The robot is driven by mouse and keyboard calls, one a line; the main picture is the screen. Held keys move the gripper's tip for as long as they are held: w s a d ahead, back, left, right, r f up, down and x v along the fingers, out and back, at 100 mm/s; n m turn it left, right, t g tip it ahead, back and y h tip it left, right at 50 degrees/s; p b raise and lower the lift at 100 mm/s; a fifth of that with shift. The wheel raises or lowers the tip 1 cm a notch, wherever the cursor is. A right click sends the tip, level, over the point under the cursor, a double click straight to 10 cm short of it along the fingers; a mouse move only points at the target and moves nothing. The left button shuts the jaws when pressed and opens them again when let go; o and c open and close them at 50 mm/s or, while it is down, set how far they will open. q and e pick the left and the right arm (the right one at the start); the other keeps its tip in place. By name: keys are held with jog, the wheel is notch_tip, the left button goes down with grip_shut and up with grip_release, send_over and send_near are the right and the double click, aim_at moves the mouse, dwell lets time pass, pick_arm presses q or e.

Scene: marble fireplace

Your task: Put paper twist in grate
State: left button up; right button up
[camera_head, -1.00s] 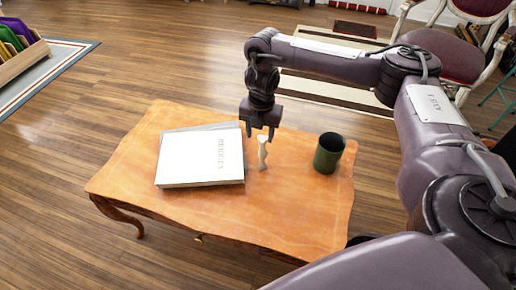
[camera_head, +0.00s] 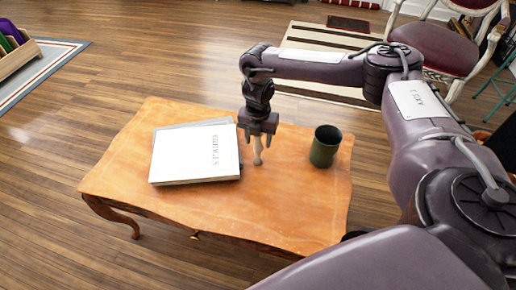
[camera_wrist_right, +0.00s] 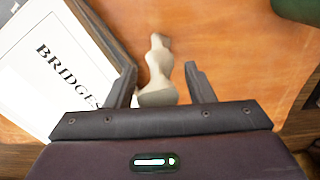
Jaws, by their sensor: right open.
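The paper twist (camera_head: 257,152) is a small pale piece, narrow in the middle, on the wooden table (camera_head: 290,215) between the book and the green cup. My right gripper (camera_head: 259,130) is right above it, pointing down. In the right wrist view the paper twist (camera_wrist_right: 158,72) lies between the two open fingers of my right gripper (camera_wrist_right: 160,82), with a gap to the right finger; contact with the left finger cannot be told. The grate is not in view. My left gripper is not in view.
A white book (camera_head: 195,153) lies left of the twist and shows close to the left finger in the right wrist view (camera_wrist_right: 50,60). A dark green cup (camera_head: 325,147) stands to the right. The table's front is clear. A red chair (camera_head: 440,45) stands behind.

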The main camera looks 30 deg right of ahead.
jog(key=shift+c, duration=0.2)
jog(key=c, duration=1)
